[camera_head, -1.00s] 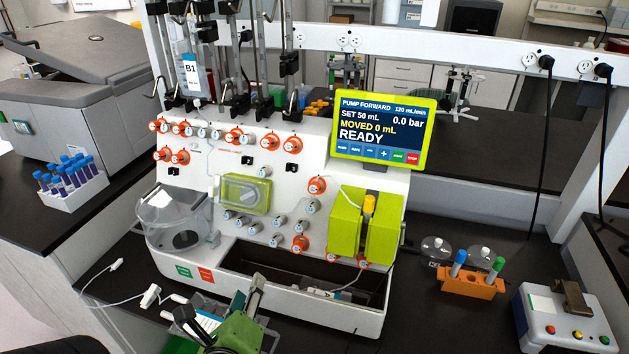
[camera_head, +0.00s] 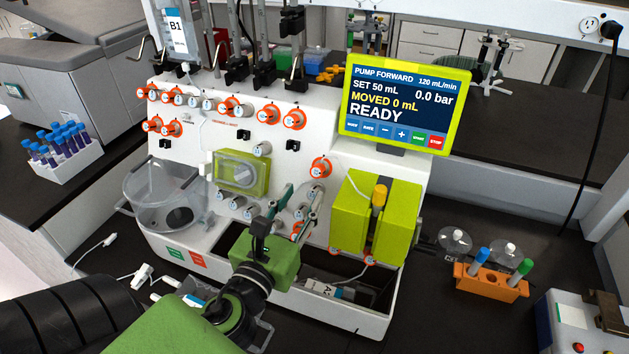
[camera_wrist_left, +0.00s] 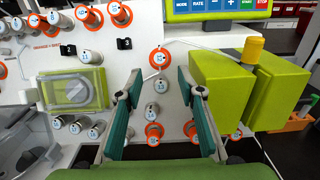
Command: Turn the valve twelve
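My left gripper (camera_head: 301,194) is open and empty in front of the white panel. In the left wrist view its two teal-padded fingers (camera_wrist_left: 160,84) stand apart. A grey valve knob (camera_wrist_left: 161,86) with a white face shows between the fingertips, and another grey knob (camera_wrist_left: 152,111) sits below it. The upper grey knob also shows in the head view (camera_head: 314,193), beside the fingertips. An orange-ringed valve (camera_wrist_left: 160,57) is just above. The face numbers are too small to read surely, so I cannot tell which is twelve. No contact shows. My right gripper is not in view.
A lime pump block (camera_head: 360,215) stands close right of the fingers. A lime-framed clear cover (camera_head: 241,172) is to the left. The screen (camera_head: 405,105) reads READY. Below is an open bin (camera_head: 345,318). An orange tube rack (camera_head: 490,284) stands at right.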

